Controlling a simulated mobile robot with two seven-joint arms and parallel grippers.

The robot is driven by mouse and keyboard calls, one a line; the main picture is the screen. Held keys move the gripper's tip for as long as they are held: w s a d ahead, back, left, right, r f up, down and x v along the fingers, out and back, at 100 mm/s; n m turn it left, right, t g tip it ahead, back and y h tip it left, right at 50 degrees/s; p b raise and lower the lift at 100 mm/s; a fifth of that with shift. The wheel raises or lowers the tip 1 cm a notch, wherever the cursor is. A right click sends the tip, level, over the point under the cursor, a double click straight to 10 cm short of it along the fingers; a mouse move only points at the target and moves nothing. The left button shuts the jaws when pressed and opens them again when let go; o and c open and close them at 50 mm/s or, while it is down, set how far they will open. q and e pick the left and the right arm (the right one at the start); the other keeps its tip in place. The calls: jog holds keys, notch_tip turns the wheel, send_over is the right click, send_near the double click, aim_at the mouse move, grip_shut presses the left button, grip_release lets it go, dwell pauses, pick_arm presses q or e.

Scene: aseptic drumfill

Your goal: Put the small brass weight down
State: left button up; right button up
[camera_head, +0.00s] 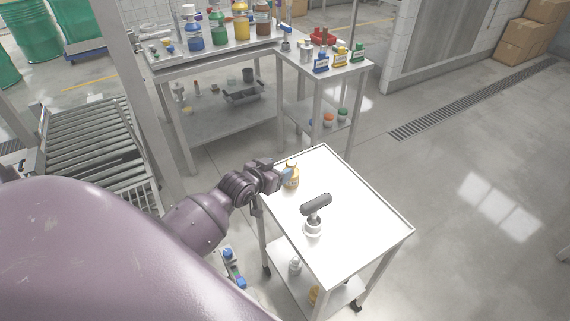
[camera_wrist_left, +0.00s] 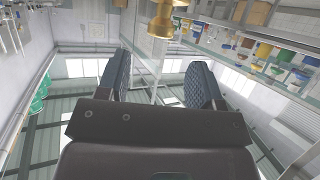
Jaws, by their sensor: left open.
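The small brass weight (camera_head: 292,174) stands upright on the white top of the cart (camera_head: 355,228), near its far left edge. In the left wrist view the brass weight (camera_wrist_left: 162,20) shows at the top, just beyond the fingertips and apart from both. My left gripper (camera_head: 283,176) is beside the weight on its left, low over the cart's edge. Its two dark padded fingers are spread with nothing between them, as the left wrist view (camera_wrist_left: 158,70) shows. My right gripper is not in view.
The cart's right half is clear. A side table (camera_head: 335,75) with small coloured items and a bench with coloured bottles (camera_head: 240,28) stand behind. A roller conveyor (camera_head: 90,140) is at left.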

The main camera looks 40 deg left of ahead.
pick_arm(q)
jog(key=s+d+f, duration=0.3)
jog(key=s, duration=0.4)
jog(key=s+d+f+g, duration=0.1)
jog(key=s+d+f, duration=0.2)
jog(key=s, duration=0.5)
jog(key=s+d+f+m+g, duration=0.1)
jog(key=s+d+f, duration=0.2)
jog(key=s, duration=0.4)
jog(key=shift+s+d, duration=0.15)
jog(key=shift+d, duration=0.45)
jog(key=shift+c, duration=1.3)
jog(key=shift+s+a, duration=0.1)
jog(key=shift+a, duration=0.05)
jog(key=shift+c, duration=0.3)
